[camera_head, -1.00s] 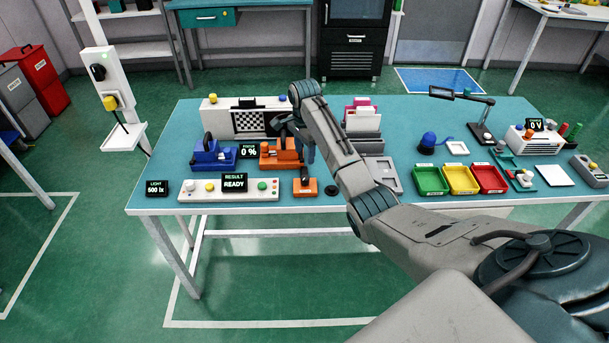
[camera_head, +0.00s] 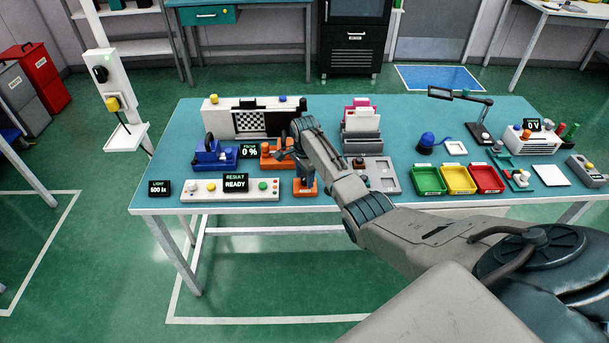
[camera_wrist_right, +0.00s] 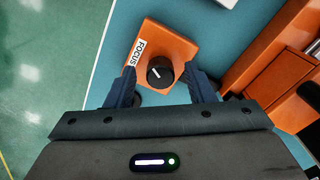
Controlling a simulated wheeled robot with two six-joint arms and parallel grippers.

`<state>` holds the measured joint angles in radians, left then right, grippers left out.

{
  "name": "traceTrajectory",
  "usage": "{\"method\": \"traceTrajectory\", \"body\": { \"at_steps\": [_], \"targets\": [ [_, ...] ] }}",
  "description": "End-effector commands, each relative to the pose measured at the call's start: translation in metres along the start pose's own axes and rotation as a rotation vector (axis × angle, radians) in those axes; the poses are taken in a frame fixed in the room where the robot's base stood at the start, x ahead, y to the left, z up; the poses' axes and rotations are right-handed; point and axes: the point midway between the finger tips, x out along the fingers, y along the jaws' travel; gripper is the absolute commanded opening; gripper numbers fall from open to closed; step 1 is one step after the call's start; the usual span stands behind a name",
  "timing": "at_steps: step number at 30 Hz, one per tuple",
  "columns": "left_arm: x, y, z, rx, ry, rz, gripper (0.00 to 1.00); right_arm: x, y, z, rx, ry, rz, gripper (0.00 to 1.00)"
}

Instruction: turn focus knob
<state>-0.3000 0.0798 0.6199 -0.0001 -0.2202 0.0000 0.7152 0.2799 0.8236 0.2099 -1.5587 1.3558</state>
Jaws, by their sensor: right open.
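The focus knob (camera_wrist_right: 160,72) is a round black knob with a white line. It sits on an orange block marked FOCUS, which shows in the right wrist view (camera_wrist_right: 178,45) and at the table's front edge in the head view (camera_head: 298,189). My right gripper (camera_head: 305,178) is open above the block. In the right wrist view its two fingers stand on either side of the knob, with a gap at each side. In the head view the gripper hides the knob. The focus display (camera_head: 249,151) reads 0 %. My left gripper is out of view.
A larger orange device (camera_head: 270,155) and a blue device (camera_head: 212,155) stand behind, before a checkerboard panel (camera_head: 249,122). A white button panel (camera_head: 207,188) with a READY display lies left of the block. A grey tray (camera_head: 386,178) and coloured bins (camera_head: 429,180) are to the right.

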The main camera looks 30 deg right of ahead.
Motion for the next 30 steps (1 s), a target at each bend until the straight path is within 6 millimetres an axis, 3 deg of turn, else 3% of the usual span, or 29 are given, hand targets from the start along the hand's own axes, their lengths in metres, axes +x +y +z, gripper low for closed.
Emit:
{"method": "traceTrajectory", "body": {
  "at_steps": [2, 9, 20, 30],
  "targets": [
    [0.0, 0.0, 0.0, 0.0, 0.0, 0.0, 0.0, 0.0, 0.0, 0.0, 0.0, 0.0, 0.0, 0.49],
    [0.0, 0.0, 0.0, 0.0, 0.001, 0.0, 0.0, 0.0, 0.0, 0.0, 0.0, 0.0, 0.0, 0.04],
    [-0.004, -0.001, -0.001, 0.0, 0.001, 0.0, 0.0, -0.002, 0.0, 0.0, -0.055, -0.001, 0.001, 0.04],
    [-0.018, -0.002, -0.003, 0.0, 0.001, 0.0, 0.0, -0.003, 0.0, 0.0, -0.298, -0.001, 0.001, 0.04]
  ]
}}
